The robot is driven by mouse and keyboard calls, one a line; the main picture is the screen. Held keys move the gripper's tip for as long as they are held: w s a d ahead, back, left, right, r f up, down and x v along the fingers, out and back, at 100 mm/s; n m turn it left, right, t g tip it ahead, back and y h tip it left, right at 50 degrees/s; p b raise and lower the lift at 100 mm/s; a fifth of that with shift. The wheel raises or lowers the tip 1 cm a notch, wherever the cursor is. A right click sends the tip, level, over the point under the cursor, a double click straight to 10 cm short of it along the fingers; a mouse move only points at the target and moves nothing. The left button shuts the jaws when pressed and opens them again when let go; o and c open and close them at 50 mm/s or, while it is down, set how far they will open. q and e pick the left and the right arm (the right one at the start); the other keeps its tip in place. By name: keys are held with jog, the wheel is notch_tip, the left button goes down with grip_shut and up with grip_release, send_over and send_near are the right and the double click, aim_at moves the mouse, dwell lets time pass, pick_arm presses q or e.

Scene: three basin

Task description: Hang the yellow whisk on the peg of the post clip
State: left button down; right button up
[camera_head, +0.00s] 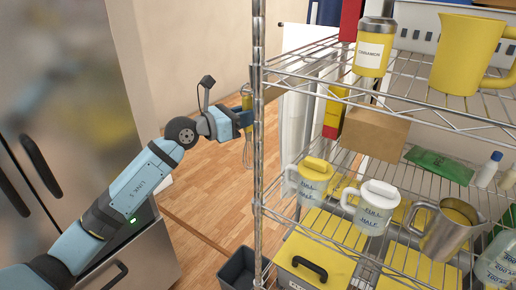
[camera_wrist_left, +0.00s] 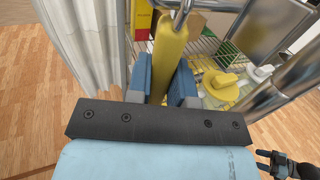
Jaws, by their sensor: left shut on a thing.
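My left gripper (camera_head: 245,118) is shut on the yellow whisk (camera_head: 247,102), beside the near post of the wire shelf. The whisk hangs upright with its wire loops (camera_head: 248,155) below the fingers. In the left wrist view, the yellow handle (camera_wrist_left: 168,55) stands between the blue fingers of the left gripper (camera_wrist_left: 164,82). A metal loop shows at the handle's top; I cannot tell whether it is the whisk's ring or a peg. The shelf post (camera_head: 257,190) is close to the whisk. The post clip cannot be made out clearly. A small dark gripper-like part (camera_wrist_left: 278,164), probably my right gripper, shows at lower right.
The wire shelf (camera_head: 440,100) holds a yellow pitcher (camera_head: 465,55), a cinnamon shaker (camera_head: 374,48), a cardboard box (camera_head: 374,133), mugs and a metal jug (camera_head: 448,230). A steel cabinet (camera_head: 70,110) stands left. A dark bin (camera_head: 238,268) sits on the floor.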

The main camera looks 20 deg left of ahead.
pick_arm(q)
jog(key=a+b, duration=0.1)
jog(key=w+a+b, duration=0.1)
jog(key=a, duration=0.1)
jog(key=w+a+b, duration=0.1)
jog(key=a+b, duration=0.1)
jog(key=shift+a, duration=0.2)
dwell(0.5)
dwell(0.4)
dwell(0.4)
jog(key=c, duration=1.6)
grip_release()
grip_shut()
